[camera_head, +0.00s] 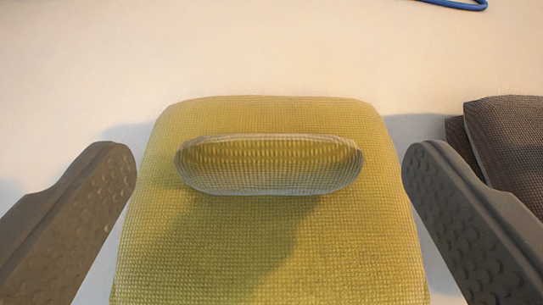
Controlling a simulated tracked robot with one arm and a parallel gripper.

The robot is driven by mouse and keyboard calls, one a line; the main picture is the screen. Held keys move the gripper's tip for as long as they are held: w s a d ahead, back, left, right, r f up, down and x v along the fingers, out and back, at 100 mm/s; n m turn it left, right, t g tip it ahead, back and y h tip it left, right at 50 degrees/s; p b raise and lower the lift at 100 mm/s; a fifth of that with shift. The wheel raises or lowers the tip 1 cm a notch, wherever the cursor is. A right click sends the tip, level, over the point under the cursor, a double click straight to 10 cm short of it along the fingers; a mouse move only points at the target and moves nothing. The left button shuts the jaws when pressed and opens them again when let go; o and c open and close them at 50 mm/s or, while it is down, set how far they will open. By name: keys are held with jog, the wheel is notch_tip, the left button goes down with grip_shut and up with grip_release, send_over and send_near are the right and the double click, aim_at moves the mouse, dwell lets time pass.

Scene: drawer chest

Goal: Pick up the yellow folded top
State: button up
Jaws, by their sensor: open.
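The yellow folded top (215,240) lies flat on a pale surface in the middle of the view. It has a knitted texture and an oval neck opening (270,165) facing up. My gripper (268,165) is open, with one dark grey finger to the left of the top and one to the right. The fingers appear apart from the fabric, with a narrow gap at each side near the tips. The near edge of the top runs out of the bottom of the view. A shadow falls across its lower left part.
A dark brown folded cloth item (510,135) lies at the right edge, close to the right finger. Part of a blue looped object (455,4) shows at the top right. The pale surface (250,45) beyond the top is clear.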

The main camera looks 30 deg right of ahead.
aim_at(267, 163)
jog(key=x, duration=0.3)
jog(key=shift+w+d+f, duration=0.1)
jog(key=shift+w, duration=0.1)
jog(key=shift+c, duration=0.3)
jog(key=c, duration=1.1)
